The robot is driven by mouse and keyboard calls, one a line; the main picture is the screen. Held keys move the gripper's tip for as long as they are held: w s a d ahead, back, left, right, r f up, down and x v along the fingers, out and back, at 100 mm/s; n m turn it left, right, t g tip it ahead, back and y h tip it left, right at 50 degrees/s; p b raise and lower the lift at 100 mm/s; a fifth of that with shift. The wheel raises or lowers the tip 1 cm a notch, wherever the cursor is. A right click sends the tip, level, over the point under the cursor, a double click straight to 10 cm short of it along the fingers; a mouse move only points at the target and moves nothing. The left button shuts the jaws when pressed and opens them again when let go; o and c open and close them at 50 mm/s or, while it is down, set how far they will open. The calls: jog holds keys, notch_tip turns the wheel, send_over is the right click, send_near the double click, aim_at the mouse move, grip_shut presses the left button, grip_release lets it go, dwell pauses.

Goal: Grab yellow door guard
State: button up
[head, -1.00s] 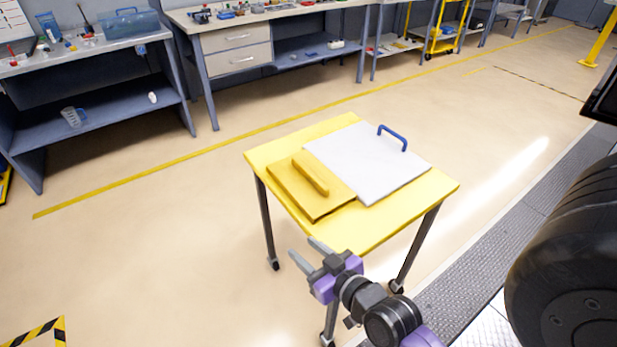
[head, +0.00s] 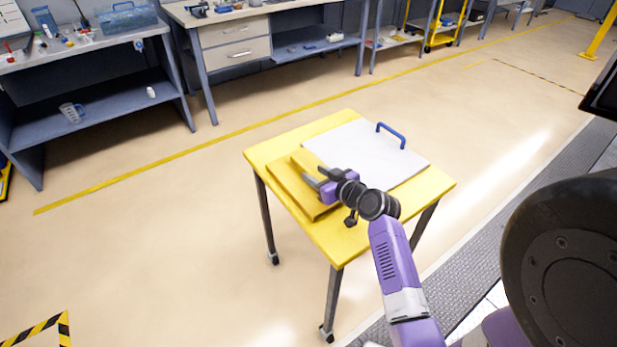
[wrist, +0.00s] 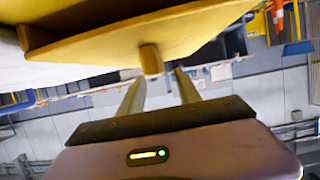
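The yellow door guard (head: 289,184), a flat plate with a raised grip bar, lies on the yellow cart (head: 335,236). My gripper (head: 311,173) is over the guard in the head view and covers much of its bar. In the wrist view the guard (wrist: 195,35) fills the upper part, with the bar's end (wrist: 150,60) just ahead of my gripper's fingertips (wrist: 159,76). The fingers are apart, and the bar's end lines up with the gap between them. Whether the bar is inside the gap is unclear.
A white panel (head: 365,146) with a blue handle (head: 391,135) lies beside the guard on the cart. A large black wheel (head: 570,265) stands close at the right. Workbenches (head: 235,60) line the back, with open floor between.

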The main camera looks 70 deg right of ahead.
aim_at(309, 171)
jog(key=shift+p+x, duration=0.35)
jog(key=shift+x, duration=1.9)
jog(key=shift+f, duration=0.1)
grip_shut()
